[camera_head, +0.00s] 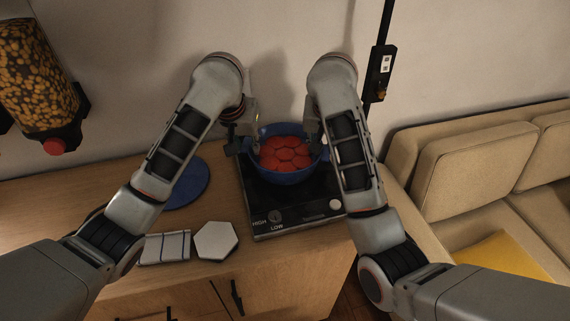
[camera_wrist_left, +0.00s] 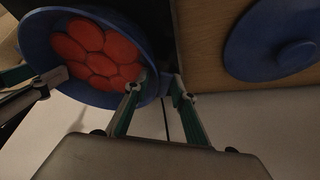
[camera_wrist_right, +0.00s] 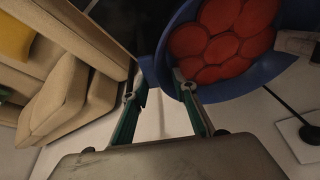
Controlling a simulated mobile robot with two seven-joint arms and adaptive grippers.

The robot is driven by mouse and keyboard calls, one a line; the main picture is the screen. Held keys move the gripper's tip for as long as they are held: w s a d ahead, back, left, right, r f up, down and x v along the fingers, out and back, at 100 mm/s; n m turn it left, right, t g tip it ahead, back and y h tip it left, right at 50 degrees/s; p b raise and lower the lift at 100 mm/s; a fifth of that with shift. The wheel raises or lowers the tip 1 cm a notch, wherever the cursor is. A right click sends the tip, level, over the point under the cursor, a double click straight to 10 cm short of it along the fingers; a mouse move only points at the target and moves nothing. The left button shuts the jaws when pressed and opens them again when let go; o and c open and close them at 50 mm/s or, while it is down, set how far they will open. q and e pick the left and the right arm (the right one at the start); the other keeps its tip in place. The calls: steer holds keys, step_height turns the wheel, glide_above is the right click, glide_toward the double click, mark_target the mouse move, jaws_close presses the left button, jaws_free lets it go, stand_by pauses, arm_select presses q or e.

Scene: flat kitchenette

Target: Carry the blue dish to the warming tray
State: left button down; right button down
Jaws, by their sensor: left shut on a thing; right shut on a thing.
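The blue dish (camera_head: 288,178) holds several red round pieces and looks upright. It is over the back part of the black warming tray (camera_head: 296,203), which has a HIGH/LOW dial at its front. I cannot tell whether the dish touches the tray. My left gripper (camera_head: 248,146) is shut on the dish's left rim; the left wrist view shows its fingers (camera_wrist_left: 158,90) either side of the dish wall (camera_wrist_left: 151,66). My right gripper (camera_head: 318,146) is shut on the right rim; its fingers (camera_wrist_right: 159,86) also straddle the dish wall (camera_wrist_right: 235,88) in the right wrist view.
A round blue lid (camera_head: 190,186) lies on the wooden counter (camera_head: 40,222) left of the tray. A striped cloth (camera_head: 166,247) and a white hexagonal piece (camera_head: 216,241) lie in front. A dispenser (camera_head: 35,75) hangs at left; a beige sofa (camera_head: 450,165) stands right.

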arm_select(q)
steer(key=c, duration=1.7)
jaws_free()
steer(key=shift+a+f, duration=0.15)
arm_select(e)
steer(key=c, duration=1.6)
jaws_free()
steer(key=shift+d, duration=0.3)
steer(key=shift+c, duration=0.2)
steer(key=shift+a, duration=0.1)
